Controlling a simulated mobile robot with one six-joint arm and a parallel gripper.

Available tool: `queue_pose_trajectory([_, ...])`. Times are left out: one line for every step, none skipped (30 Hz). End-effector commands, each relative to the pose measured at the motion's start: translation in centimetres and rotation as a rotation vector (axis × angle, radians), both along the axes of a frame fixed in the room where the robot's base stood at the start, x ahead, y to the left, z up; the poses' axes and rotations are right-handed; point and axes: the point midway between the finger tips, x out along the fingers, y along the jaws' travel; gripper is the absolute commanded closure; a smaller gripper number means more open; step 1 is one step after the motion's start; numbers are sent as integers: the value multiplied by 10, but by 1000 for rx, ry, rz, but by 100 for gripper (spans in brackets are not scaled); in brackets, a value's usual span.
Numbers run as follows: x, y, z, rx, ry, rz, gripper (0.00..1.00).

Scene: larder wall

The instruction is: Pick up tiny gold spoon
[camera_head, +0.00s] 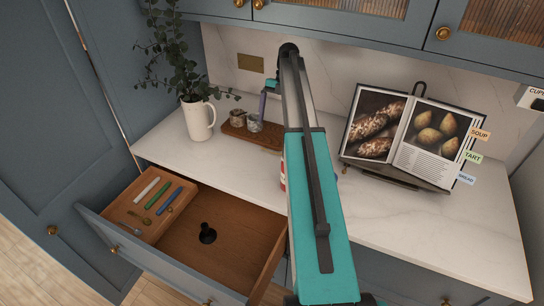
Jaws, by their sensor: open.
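A tiny gold spoon (139,218) appears to lie in the wooden compartment (177,222) at the left of the open drawer (216,277). It is small and hard to make out. My gripper (263,104) shows only in part behind my arm, above the wooden board on the counter. It is open, well up and to the right of the spoon and apart from it. My arm hides much of the gripper, so its fingertips are not clear.
White, green and blue sticks (170,198) lie beside the spoon. A black knob-like object (207,233) stands in the drawer. On the counter are a white jug with leaves (198,121), small jars (254,123) on a board (268,138), and a cookbook on a stand (425,138).

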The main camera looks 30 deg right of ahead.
Motion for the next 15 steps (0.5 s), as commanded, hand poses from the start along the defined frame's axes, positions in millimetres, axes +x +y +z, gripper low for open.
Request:
queue_pose_trajectory([-1, 2, -7, 0, 0, 0, 2])
queue_pose_trajectory([-2, 3, -9, 0, 0, 0, 2])
queue_pose_trajectory([-2, 4, -11, 0, 0, 0, 2])
queue_pose_trajectory([-3, 4, -13, 0, 0, 1, 2])
queue_pose_trajectory([-3, 5, -15, 0, 0, 1, 2])
queue_pose_trajectory([-3, 6, -18, 0, 0, 1, 2])
queue_pose_trajectory([-4, 7, -20, 0, 0, 1, 2])
queue_pose_trajectory([-4, 7, -22, 0, 0, 1, 2])
queue_pose_trajectory([-5, 8, -24, 0, 0, 1, 2])
queue_pose_trajectory([-5, 9, -26, 0, 0, 1, 2])
queue_pose_trajectory([-6, 10, -28, 0, 0, 1, 2])
queue_pose_trajectory([-7, 12, -32, 1, 1, 1, 2])
queue_pose_trajectory([-8, 14, -36, 1, 1, 1, 2])
queue_pose_trajectory([-9, 15, -39, 1, 1, 1, 2])
queue_pose_trajectory([-10, 16, -43, 1, 1, 1, 2])
